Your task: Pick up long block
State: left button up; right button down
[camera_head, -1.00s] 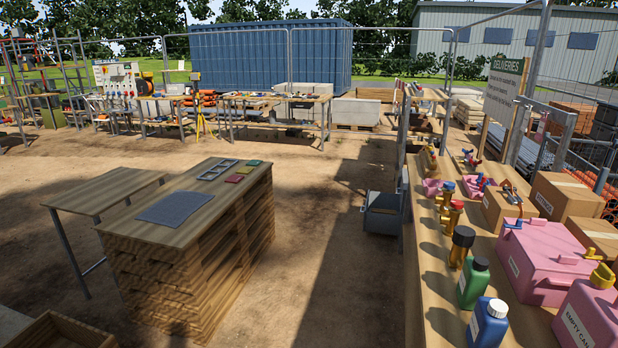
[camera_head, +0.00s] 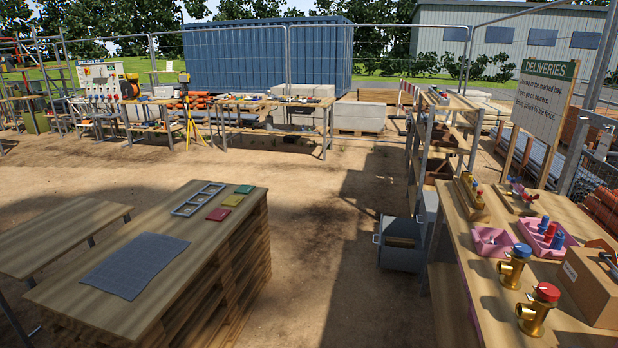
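I cannot clearly make out a long block. On the wooden top of the pallet stack (camera_head: 150,290) lie a grey frame with several openings (camera_head: 198,199), small green (camera_head: 245,189), yellow (camera_head: 233,200) and red (camera_head: 219,214) flat pieces, and a grey mat (camera_head: 135,264). A narrow wooden piece with brass parts on it (camera_head: 470,197) sits on the right bench. Neither of my grippers is in view.
The right bench (camera_head: 470,260) holds brass valves with blue (camera_head: 515,265) and red (camera_head: 538,309) caps, pink trays (camera_head: 493,242) and a cardboard box (camera_head: 592,290). A grey bin (camera_head: 401,243) stands beside a shelf rack (camera_head: 440,150). Sandy ground (camera_head: 325,220) between is clear.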

aim_at(390, 241)
jog(key=i+z, duration=0.1)
jog(key=i, duration=0.7)
jog(key=i+j+z, duration=0.15)
jog(key=i, duration=0.7)
jog(key=i+j+z, duration=0.3)
jog(key=i+z, duration=0.15)
jog(key=i, duration=0.15)
jog(key=i+j+z, duration=0.45)
jog(key=i+j, duration=0.05)
jog(key=i, duration=0.05)
